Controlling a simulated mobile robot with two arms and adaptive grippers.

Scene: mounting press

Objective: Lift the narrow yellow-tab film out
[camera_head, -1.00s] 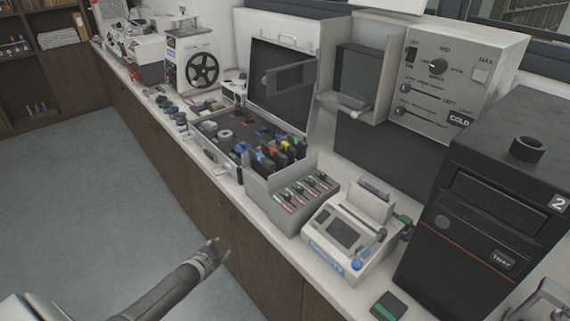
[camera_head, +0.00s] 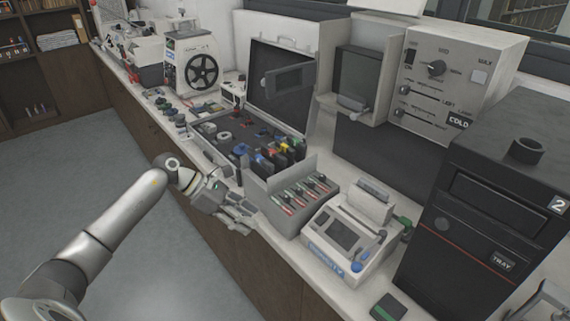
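The yellow-tab film (camera_head: 285,148) seems to be one of several dark upright pieces with coloured tops in the right part of the open case (camera_head: 213,151). It is small here, and its width cannot be told. My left gripper (camera_head: 246,214) is at the counter's front edge, beside the left side of the grey slotted box and in front of the case. Its fingers look spread and empty, apart from the film. My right gripper is not in view.
The grey box (camera_head: 272,204) holds several red and green slotted pieces. A white device with a screen (camera_head: 345,240) and a black tower (camera_head: 487,215) stand to its right. The case lid (camera_head: 283,85) stands open behind. The floor at left is clear.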

